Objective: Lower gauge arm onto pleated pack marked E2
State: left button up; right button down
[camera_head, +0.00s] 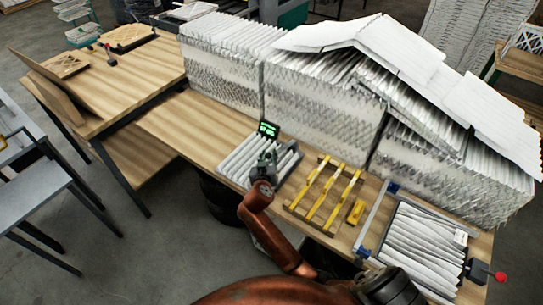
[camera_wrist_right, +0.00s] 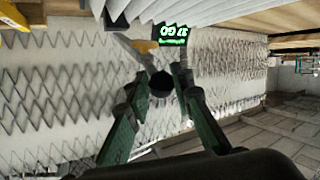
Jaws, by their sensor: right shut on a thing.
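A white pleated pack (camera_head: 238,162) lies on the wooden bench, with a gauge with a green lit display (camera_head: 268,129) at its far edge. My right gripper (camera_head: 265,168) is over this pack, just in front of the display. In the right wrist view, my right gripper (camera_wrist_right: 160,88) is shut on a dark round knob (camera_wrist_right: 160,82), apparently on the gauge arm, with the display (camera_wrist_right: 170,35) behind it. The gripper hides part of the gauge and pack. No E2 mark can be read. My left gripper is not in view.
A yellow slatted frame (camera_head: 325,192) and a small yellow block (camera_head: 356,212) lie right of the gauge. Another pleated pack (camera_head: 415,245) sits in a metal frame farther right. Tall stacks of pleated filters (camera_head: 320,100) line the back. The bench's left stretch (camera_head: 190,120) is clear.

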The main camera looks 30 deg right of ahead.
jog(key=c, duration=1.7)
grip_release()
jog(key=v, duration=0.6)
jog(key=shift+s+a+r, duration=0.1)
jog(key=shift+s+a, duration=0.15)
jog(key=shift+s+a+r, duration=0.15)
jog(key=shift+s, duration=0.15)
jog(key=shift+r, duration=0.1)
